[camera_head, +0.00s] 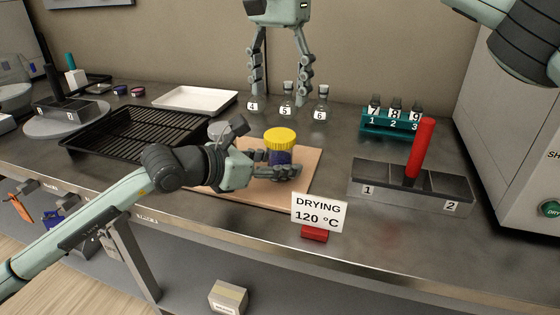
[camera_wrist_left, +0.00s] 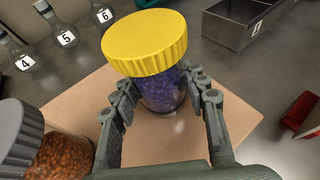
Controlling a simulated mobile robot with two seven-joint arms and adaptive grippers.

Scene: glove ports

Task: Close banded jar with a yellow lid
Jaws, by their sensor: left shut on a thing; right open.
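A clear jar with blue-purple contents (camera_wrist_left: 160,92) stands on the wooden board (camera_head: 300,186). A ribbed yellow lid (camera_head: 280,138) sits on top of its mouth; it also shows large in the left wrist view (camera_wrist_left: 148,42). I cannot tell whether the lid is screwed tight, and no band is clear on the jar. My left gripper (camera_head: 279,166) is shut around the jar's body, below the lid, one finger on each side. My right gripper (camera_head: 282,95) is open and empty, fingers pointing down above the back of the bench, behind the jar.
A jar with a grey lid (camera_wrist_left: 18,130) and orange-brown contents stands close beside my left gripper. A black rack tray (camera_head: 125,135) lies left of the board. Flasks 4, 5 and 6 (camera_head: 287,104) stand behind.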

